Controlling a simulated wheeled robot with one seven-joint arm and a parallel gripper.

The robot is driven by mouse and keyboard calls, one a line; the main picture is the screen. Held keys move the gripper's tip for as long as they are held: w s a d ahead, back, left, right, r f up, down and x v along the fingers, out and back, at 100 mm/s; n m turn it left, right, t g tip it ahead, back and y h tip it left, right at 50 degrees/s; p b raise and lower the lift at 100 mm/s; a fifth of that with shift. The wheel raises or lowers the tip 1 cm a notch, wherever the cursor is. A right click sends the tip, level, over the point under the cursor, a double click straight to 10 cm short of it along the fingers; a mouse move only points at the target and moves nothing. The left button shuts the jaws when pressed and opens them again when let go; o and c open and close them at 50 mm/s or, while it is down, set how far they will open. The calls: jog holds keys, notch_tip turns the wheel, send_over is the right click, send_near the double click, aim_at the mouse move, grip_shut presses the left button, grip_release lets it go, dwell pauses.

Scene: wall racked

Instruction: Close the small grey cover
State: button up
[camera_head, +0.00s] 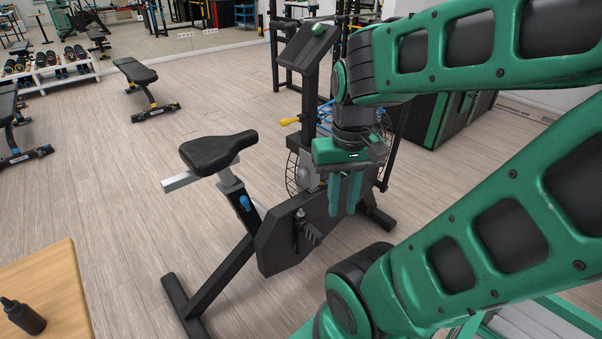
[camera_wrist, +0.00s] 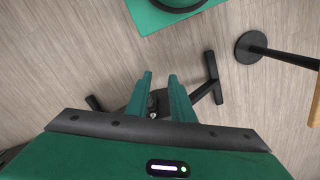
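An exercise bike (camera_head: 310,222) stands on the floor in the middle of the head view. A small light grey piece (camera_head: 308,174) shows on its frame beside the wheel, left of my gripper; I cannot tell for sure whether it is the small grey cover, or how far open it is. My gripper (camera_head: 346,212) points down in front of the bike's body, its green fingers apart and empty. In the wrist view my gripper (camera_wrist: 160,76) also shows a gap between the fingers, with dark bike parts below, partly hidden by the fingers.
The bike's saddle (camera_head: 218,151) and its console post (camera_head: 310,75) stand up near my arm. A wooden table (camera_head: 50,285) with a black bottle (camera_head: 22,317) is at lower left. A bench (camera_head: 137,72) stands farther back.

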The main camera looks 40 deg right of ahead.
aim_at(306, 168)
jog(key=w+d+f+h, duration=0.1)
jog(key=w+d, duration=0.1)
jog(key=w, duration=0.2)
jog(key=w+d+f+t+h, duration=0.1)
jog(key=w+d+f, duration=0.1)
jog(key=w, duration=0.3)
jog(key=w+d+f+n+h, duration=0.1)
jog(key=w+d+f, duration=0.1)
jog(key=w, duration=0.3)
jog(key=shift+w+d, duration=0.15)
jog(key=shift+d, duration=0.2)
grip_shut()
jog(key=w+d+f+n+t+h, duration=0.15)
jog(key=w+f, duration=0.25)
jog(key=w, duration=0.4)
jog(key=w+f+n+t+h, duration=0.2)
jog(key=w+f, duration=0.2)
jog(key=w, duration=0.4)
jog(key=w+d+f, duration=0.3)
jog(key=d+f, duration=0.5)
jog(key=d, duration=0.1)
jog(key=shift+w+d, duration=0.2)
jog(key=shift+w, duration=0.1)
